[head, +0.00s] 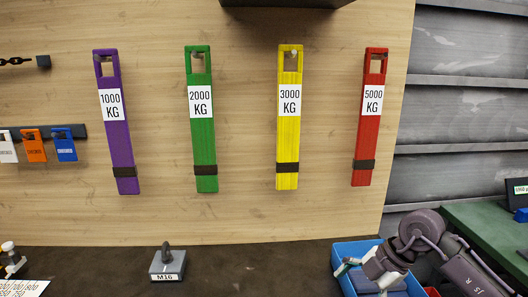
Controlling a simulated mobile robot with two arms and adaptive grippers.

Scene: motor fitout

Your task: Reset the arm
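My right arm (468,272) comes in from the lower right, and its gripper (362,280) hangs over a blue bin (350,250). Its two pale fingertips look spread apart, with nothing seen between them. The gripper hides part of the bin's inside. I cannot tell whether the fingers touch the bin. My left arm and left gripper are not clearly in view.
Purple (122,150), green (203,150), yellow (288,145) and red (366,140) slings hang on the wooden wall board. A grey M16 lifting eye block (166,264) stands on the dark bench (255,272). A green surface (482,228) lies at the right. The bench middle is clear.

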